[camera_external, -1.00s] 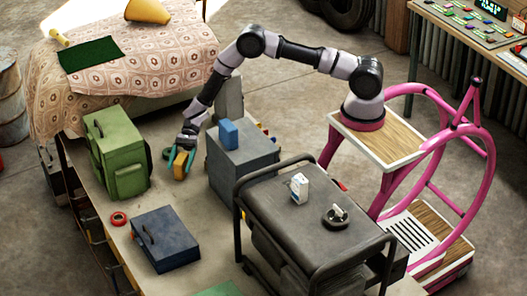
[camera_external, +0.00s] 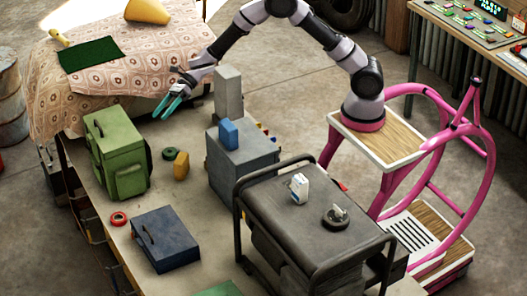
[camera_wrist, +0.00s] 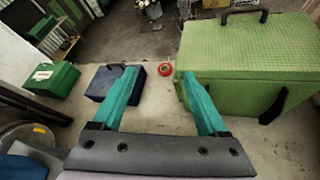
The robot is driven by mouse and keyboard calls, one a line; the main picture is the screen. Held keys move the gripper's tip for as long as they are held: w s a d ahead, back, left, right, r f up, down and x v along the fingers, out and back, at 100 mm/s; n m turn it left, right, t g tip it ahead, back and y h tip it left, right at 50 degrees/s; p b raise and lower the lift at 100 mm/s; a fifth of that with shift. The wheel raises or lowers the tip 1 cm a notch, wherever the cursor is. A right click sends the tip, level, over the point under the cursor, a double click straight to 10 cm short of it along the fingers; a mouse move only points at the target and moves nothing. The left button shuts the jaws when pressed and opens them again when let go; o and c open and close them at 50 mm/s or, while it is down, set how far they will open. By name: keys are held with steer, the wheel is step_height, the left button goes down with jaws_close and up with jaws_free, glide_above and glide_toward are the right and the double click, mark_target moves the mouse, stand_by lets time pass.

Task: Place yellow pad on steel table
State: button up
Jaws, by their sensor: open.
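The yellow pad (camera_external: 181,166) stands on the long pale workbench (camera_external: 185,215), between a green case and a grey cabinet. My gripper (camera_external: 169,105) is open and empty, raised well above and behind the pad, near the front edge of the patterned cloth. In the wrist view my gripper's teal fingers (camera_wrist: 157,76) are spread with nothing between them. I do not make out the pad in the wrist view. A dark metal cart table (camera_external: 305,215) stands at the front right; I cannot tell whether it is the steel table.
The green case (camera_external: 120,155) and grey cabinet (camera_external: 240,165) flank the pad. A blue block (camera_external: 228,134) sits on the cabinet. A dark roll (camera_external: 169,154) lies beside the pad. A blue box (camera_external: 165,240) and red roll (camera_external: 118,219) are nearer. The cart's top carries a small carton (camera_external: 299,187).

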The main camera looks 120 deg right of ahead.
steer(key=s+a+r+m+t+h, duration=0.1)
steer(key=s+a+r+m+h, duration=0.1)
steer(key=r+m, duration=0.45)
steer(key=s+a+r+m+h, duration=0.1)
steer(key=a+r+m+h, duration=0.2)
steer(key=r, duration=0.6)
steer(key=s+a+r+m+g+h, duration=0.1)
steer(key=s+a+r+m, duration=0.1)
steer(key=s+r+m, duration=0.3)
steer(key=s+a+r+m+h, duration=0.2)
steer(key=s+a+m, duration=0.1)
steer(key=s+m, duration=0.3)
steer(key=s+a+f+m+g+y, duration=0.1)
steer(key=s+a+m+y, duration=0.1)
steer(key=s+a+m, duration=0.4)
steer(key=s+a+f+m+g+y, duration=0.1)
steer(key=s+a+m, duration=0.5)
steer(key=s, duration=0.9)
steer(key=s+a+f+m+g+y, duration=0.1)
steer(key=s+a+m+g+y, duration=0.1)
steer(key=s+a+m, duration=0.5)
steer(key=s+g, duration=0.1)
steer(key=s, duration=0.2)
steer(key=shift+s+y, duration=0.25)
steer(key=shift+y, duration=0.15)
